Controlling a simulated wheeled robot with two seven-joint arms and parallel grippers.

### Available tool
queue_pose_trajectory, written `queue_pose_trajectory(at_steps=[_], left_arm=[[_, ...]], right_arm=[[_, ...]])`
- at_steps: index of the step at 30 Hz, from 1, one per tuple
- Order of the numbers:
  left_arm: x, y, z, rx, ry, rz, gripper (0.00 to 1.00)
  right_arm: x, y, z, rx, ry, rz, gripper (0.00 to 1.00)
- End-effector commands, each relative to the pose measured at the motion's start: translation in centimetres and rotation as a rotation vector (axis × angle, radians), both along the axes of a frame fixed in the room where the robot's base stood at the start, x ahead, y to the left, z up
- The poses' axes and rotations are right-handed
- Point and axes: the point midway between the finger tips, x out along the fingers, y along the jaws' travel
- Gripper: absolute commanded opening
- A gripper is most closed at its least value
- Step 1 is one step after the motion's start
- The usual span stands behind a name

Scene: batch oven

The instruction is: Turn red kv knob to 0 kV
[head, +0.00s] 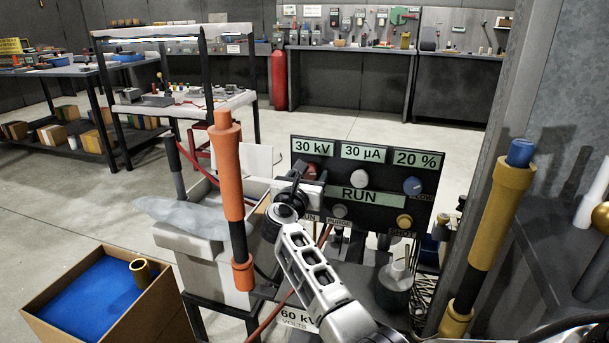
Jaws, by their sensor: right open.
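The black control panel (378,170) stands in the middle of the head view. Its displays read 30 kV, 30 µA and 20 %, with a RUN bar below them. The red kV knob (311,171) sits under the 30 kV display, and my gripper partly hides it. My right gripper (308,182) is at the panel's left side, right at the red knob, with its jaws open. I cannot tell whether its fingers touch the knob. My left gripper is not in view.
A white knob (359,178) and a blue knob (412,186) are right of the red one. An orange rod (228,180) stands left of my arm, and a yellow-and-black rod (490,225) stands right. A cardboard box (162,313) is at lower left.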

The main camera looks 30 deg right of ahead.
Motion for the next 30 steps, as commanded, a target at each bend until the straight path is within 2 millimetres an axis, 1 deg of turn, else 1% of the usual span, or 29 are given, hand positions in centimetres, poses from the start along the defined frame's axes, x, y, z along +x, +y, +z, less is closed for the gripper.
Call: queue_pose_trajectory(at_steps=[6,7,8,9,11,12,22,30], left_arm=[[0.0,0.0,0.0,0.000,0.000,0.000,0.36],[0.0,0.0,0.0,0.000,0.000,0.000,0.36],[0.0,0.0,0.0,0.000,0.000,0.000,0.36],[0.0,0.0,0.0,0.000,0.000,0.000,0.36],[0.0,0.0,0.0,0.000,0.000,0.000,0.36],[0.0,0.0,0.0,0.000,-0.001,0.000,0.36],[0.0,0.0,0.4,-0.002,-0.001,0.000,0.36],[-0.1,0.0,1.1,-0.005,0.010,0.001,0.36]], right_arm=[[0.0,0.0,0.0,0.000,0.000,0.000,0.58],[0.0,0.0,0.0,0.000,0.000,0.000,0.56],[0.0,0.0,0.0,0.000,0.000,0.000,0.47],[0.0,0.0,0.0,0.000,0.000,0.000,0.36],[0.0,0.0,0.0,0.000,0.000,0.000,0.19],[0.0,0.0,0.0,0.000,0.000,0.000,0.15],[0.0,0.0,0.1,-0.020,0.025,-0.001,0.15],[-0.1,0.0,0.2,-0.117,0.143,-0.001,0.15]])
